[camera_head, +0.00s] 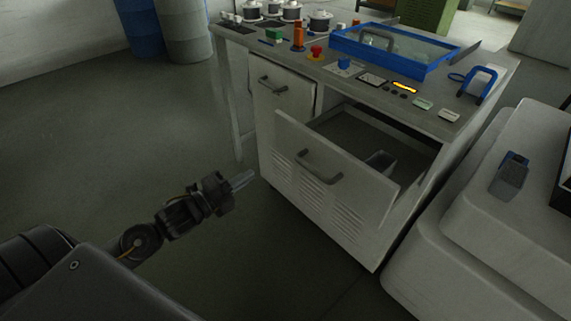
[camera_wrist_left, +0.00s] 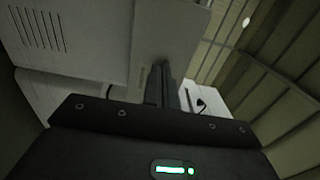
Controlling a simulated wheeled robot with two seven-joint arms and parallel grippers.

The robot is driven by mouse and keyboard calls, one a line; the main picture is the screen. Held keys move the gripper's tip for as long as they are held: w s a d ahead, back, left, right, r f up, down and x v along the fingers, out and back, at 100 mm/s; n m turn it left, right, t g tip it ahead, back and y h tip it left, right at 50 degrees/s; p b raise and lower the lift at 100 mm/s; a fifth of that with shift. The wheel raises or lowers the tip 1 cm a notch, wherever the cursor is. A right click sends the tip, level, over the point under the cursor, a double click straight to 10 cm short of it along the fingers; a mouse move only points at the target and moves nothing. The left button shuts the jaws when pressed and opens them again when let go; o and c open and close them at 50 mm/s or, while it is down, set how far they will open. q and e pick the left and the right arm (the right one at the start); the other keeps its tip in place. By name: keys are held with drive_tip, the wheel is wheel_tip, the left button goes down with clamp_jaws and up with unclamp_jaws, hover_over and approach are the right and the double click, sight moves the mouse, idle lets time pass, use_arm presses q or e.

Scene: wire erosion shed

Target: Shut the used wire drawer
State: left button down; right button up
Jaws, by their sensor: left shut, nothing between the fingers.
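The used wire drawer (camera_head: 345,170) stands pulled out of the grey cabinet, its front panel apart from the body. A dark bar handle (camera_head: 319,168) is on its front, above louvre slots. A small grey box lies inside the drawer (camera_head: 380,161). My left gripper (camera_head: 243,180) is shut and empty, to the left of the drawer front and apart from it in the head view. In the left wrist view its fingers (camera_wrist_left: 160,84) show close together before a pale panel with slots (camera_wrist_left: 150,30). My right gripper is not in view.
A second, closed drawer (camera_head: 283,95) is at the left of the cabinet. The cabinet top carries a blue-framed glass lid (camera_head: 392,52), a red button (camera_head: 316,52) and spools. A pale rounded machine (camera_head: 500,200) stands close on the right.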

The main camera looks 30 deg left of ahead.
use_arm(q)
approach(294, 148)
drive_tip(key=p+x, duration=0.1)
drive_tip(key=x, duration=0.5)
drive_tip(key=shift+w+f, duration=0.15)
drive_tip(key=shift+w, duration=0.05)
drive_tip(key=shift+w+d, duration=0.1)
drive_tip(key=shift+w, duration=0.1)
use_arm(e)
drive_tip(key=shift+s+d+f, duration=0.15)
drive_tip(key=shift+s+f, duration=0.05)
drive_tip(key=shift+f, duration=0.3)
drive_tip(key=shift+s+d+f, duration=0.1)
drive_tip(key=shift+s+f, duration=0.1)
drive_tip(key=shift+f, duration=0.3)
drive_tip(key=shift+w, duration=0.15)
